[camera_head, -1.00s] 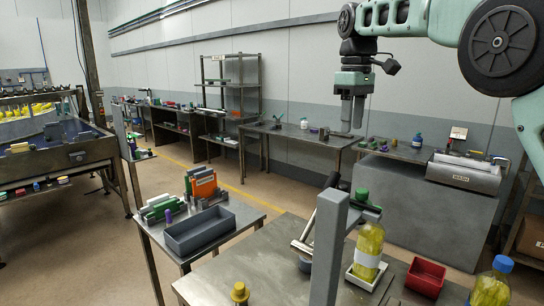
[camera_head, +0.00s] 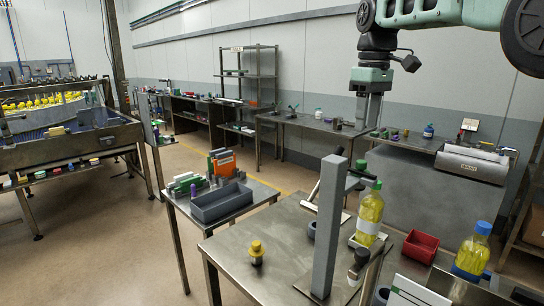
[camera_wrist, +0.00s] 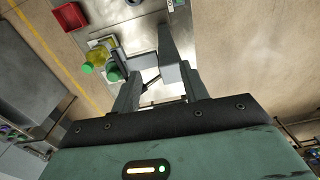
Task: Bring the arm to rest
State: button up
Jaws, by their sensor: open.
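My gripper (camera_head: 369,108) hangs at the upper right of the head view, pointing down, high above the floor and apart from the tables. Its jaws are open with nothing between them. In the wrist view the two grey fingers (camera_wrist: 158,82) reach up from the lower edge. The arm above it runs off the top right of the head view.
A grey tray (camera_head: 221,203) stands on the side table.

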jog(key=s+a+f+y+b, duration=0.1)
jog(key=s+a+f+b, duration=0.3)
jog(key=s+f, duration=0.5)
jog(key=s+a+f+b, duration=0.1)
jog(key=s+a+f, duration=0.6)
jog(key=s, duration=0.4)
jog(key=s+d+f+b, duration=0.1)
jog(key=s+d+f, duration=0.1)
jog(key=s+f, duration=0.4)
jog(key=s+d+f+m+b, duration=0.1)
jog(key=s+d+f+b, duration=0.1)
jog(key=s+f, duration=0.5)
jog(key=s, duration=0.5)
jog(key=shift+s+f+h, duration=0.15)
jog(key=shift+s+h, duration=0.05)
jog(key=shift+h, duration=0.1)
jog(key=shift+c, duration=0.8)
jog(key=shift+w, duration=0.1)
